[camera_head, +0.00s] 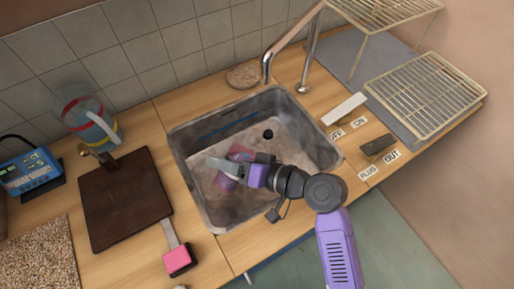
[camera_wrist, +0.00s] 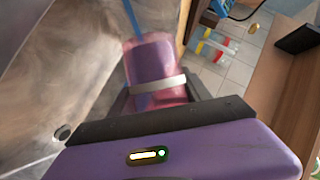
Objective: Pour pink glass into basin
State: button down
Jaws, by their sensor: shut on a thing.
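The translucent pink glass (camera_head: 240,152) is inside the outline of the metal basin (camera_head: 190,207). My gripper (camera_head: 225,170) reaches in from the right and is shut on the glass, whose pink body shows on both sides of a pale finger. The glass looks tipped over rather than upright. In the wrist view the pink glass (camera_wrist: 150,62) sits between the fingers of my gripper (camera_wrist: 158,88), with a pale band across it. Its mouth and any contents are not clear. A dark drain hole (camera_head: 267,134) shows in the basin floor.
A faucet (camera_head: 288,52) arches over the back of the basin. A dark board (camera_head: 126,198), a pink-ended tool (camera_head: 178,259) and a clear container (camera_head: 92,120) are on the left. A wire rack (camera_head: 428,92), a white block (camera_head: 344,109) and a dark block (camera_head: 377,146) are on the right.

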aim_at(229, 151)
jog(key=shift+r+m+g+y+p, duration=0.6)
jog(key=shift+r+m+y+p, duration=0.35)
jog(key=shift+m, duration=0.45)
dwell(1.5)
jog(key=shift+w+d+r+m, duration=0.45)
jog(key=shift+w+r+m, duration=0.1)
jog(key=shift+r+m, duration=0.05)
dwell(0.8)
jog(key=shift+w+d+r+m+y+p, duration=0.2)
jog(key=shift+r+m+y+p, duration=0.4)
jog(key=shift+m, duration=0.3)
dwell(0.8)
